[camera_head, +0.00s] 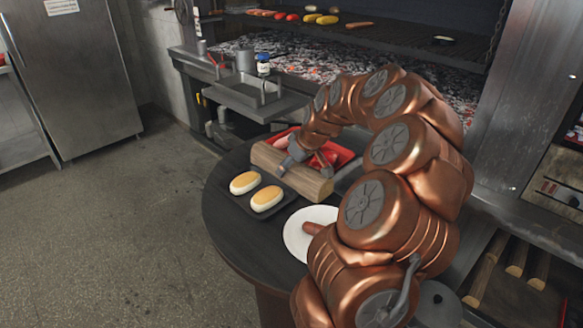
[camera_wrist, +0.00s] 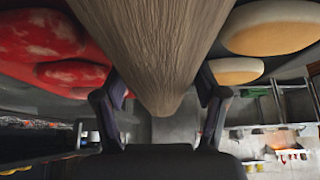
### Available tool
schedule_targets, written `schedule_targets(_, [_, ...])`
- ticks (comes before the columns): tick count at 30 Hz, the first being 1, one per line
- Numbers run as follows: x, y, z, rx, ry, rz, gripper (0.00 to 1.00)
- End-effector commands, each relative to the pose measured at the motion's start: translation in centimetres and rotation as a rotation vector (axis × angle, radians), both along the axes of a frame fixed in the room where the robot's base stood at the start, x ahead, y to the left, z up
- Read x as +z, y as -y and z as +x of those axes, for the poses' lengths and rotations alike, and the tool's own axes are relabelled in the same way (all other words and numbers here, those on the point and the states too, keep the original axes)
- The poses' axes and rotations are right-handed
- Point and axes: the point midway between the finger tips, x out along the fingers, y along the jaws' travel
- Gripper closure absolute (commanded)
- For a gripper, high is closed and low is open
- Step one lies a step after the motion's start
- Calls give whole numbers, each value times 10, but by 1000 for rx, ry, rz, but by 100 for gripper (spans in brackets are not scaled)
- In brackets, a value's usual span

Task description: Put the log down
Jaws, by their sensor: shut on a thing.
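The log (camera_head: 290,173) is a pale brown wooden piece held level over the round dark table (camera_head: 222,222). In the head view it lies between the red tray (camera_head: 345,154) and the two buns. My gripper (camera_head: 304,160) is shut on the log, with a finger on each side. In the wrist view the log (camera_wrist: 165,50) fills the upper middle between the fingers (camera_wrist: 160,105). I cannot tell whether its underside touches the table or tray.
Two buns (camera_head: 266,198) lie on a dark tray (camera_head: 240,208) in front of the log. A white plate (camera_head: 296,240) holds a sausage (camera_head: 313,228), partly behind my arm. Several logs (camera_head: 482,282) lie at lower right. The grill with embers (camera_head: 310,58) is behind. Open floor (camera_head: 110,240) lies left.

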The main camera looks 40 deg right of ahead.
Motion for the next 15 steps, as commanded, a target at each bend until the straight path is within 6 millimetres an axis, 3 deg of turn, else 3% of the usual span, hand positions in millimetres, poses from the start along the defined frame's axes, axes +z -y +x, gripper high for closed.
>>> schedule_targets(14, [-13, 1, 0, -1, 4, -2, 98])
schedule_targets(15, [-12, 1, 0, -1, 3, -3, 26])
